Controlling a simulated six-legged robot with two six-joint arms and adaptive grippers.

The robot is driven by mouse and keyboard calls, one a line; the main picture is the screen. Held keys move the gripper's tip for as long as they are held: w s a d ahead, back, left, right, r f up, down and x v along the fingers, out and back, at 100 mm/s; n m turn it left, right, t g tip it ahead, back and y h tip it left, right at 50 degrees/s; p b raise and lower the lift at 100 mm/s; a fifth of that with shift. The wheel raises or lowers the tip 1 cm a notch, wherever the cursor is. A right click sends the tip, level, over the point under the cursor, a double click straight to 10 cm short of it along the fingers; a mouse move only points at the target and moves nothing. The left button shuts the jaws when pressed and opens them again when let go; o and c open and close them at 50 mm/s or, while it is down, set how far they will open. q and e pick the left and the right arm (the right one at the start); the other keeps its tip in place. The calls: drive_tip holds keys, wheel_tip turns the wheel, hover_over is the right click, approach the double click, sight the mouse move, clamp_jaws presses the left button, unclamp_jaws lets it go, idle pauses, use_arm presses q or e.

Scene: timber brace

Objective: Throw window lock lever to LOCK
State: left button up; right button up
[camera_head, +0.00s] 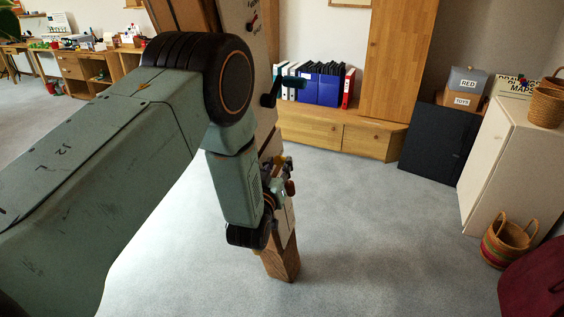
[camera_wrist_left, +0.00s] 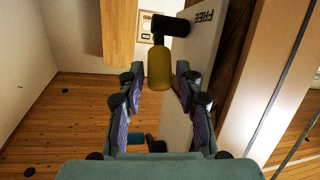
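The window lock lever (camera_wrist_left: 160,68) has a yellow grip on a black arm and hub, and stands out from a pale panel marked FREE in the left wrist view. My left gripper (camera_wrist_left: 158,84) is open, with one finger on each side of the yellow grip and visible gaps to it. In the head view my left gripper (camera_head: 279,172) is at the panel on the timber post (camera_head: 282,263), and its own wrist hides much of the lever there. No LOCK marking is readable. My right gripper is in neither view.
A black crank with a blue handle (camera_head: 293,82) sticks out from the post above my left gripper. A small red lever (camera_head: 253,23) is higher up. A low wooden cabinet (camera_head: 340,132) stands behind. Grey carpet to the right of the post is clear.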

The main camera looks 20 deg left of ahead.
use_arm(q)
drive_tip(key=shift+w, duration=0.95)
drive_tip(key=shift+w+a+f, duration=0.1)
drive_tip(key=shift+w+a, duration=0.15)
drive_tip(key=shift+w, duration=0.15)
drive_tip(key=shift+d, duration=0.15)
drive_tip(key=shift+c, duration=0.8)
clamp_jaws()
